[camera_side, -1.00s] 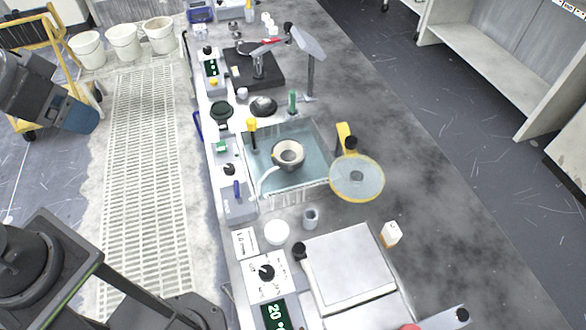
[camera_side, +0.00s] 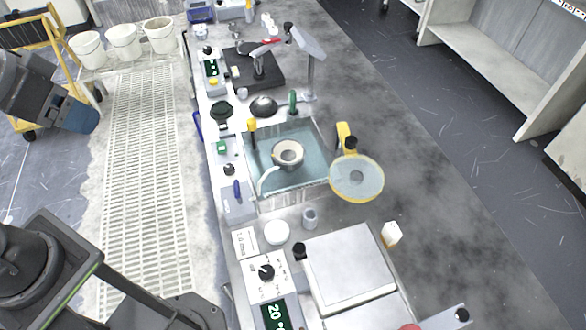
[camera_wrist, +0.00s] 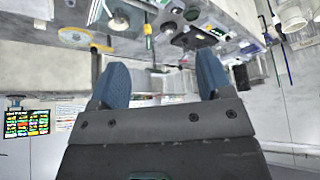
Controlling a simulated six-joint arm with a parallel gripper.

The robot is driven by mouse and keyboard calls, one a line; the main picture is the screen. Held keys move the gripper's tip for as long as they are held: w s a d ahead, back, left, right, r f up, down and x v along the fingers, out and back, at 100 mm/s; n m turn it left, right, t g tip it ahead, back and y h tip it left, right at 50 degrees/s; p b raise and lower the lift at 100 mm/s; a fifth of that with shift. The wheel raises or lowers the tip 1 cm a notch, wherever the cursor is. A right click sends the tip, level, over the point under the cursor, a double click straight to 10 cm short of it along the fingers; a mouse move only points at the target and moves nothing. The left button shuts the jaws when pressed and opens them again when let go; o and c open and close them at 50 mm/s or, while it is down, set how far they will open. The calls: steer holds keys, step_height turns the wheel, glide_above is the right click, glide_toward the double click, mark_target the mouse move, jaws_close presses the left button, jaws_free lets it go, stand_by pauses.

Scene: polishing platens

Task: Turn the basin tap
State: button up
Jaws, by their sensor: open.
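The basin (camera_side: 310,140) is a square, pale blue sink set in the bench, with a round bowl-like piece (camera_side: 288,155) inside. A pale curved spout (camera_side: 265,182) reaches over its near left corner. A yellow-topped upright piece (camera_side: 251,126) stands at its left edge, and a blue lever (camera_side: 237,190) stands on the panel left of the spout. I cannot tell which of these turns the tap. My gripper (camera_wrist: 162,66) is open and empty in the wrist view, its two blue fingers wide apart. The basin shows beyond the fingers, upper left in that view (camera_wrist: 143,8), with a clear gap.
A yellow-rimmed translucent disc (camera_side: 356,178) stands at the basin's right. A grey square plate (camera_side: 348,268) lies nearer, beside a dial panel (camera_side: 266,271). A dark stand (camera_side: 255,68) and a slanted panel on a post (camera_side: 309,42) stand beyond. The bench's right side is clear.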

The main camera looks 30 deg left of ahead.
steer(key=shift+c, duration=0.3)
steer(key=shift+w, duration=0.1)
steer(key=shift+c, duration=0.7)
steer(key=w+d+f+n+g, duration=0.1)
steer(key=w, duration=0.1)
steer(key=w+d+f+n+g, duration=0.1)
steer(key=w+d, duration=0.1)
steer(key=w, duration=0.1)
steer(key=w+d+n, duration=0.1)
steer(key=w+d, duration=0.1)
steer(key=w, duration=0.1)
steer(key=shift+d+f+g+h, duration=0.2)
steer(key=shift+f+g+h, duration=0.1)
steer(key=shift+f+g, duration=0.1)
steer(key=c, duration=0.4)
steer(key=n+g, duration=0.3)
steer(key=n, duration=0.2)
glide_above(237, 187)
step_height(237, 187, down, 11)
steer(key=shift+c, duration=0.2)
step_height(237, 187, down, 13)
steer(key=shift+f, duration=0.15)
jaws_close()
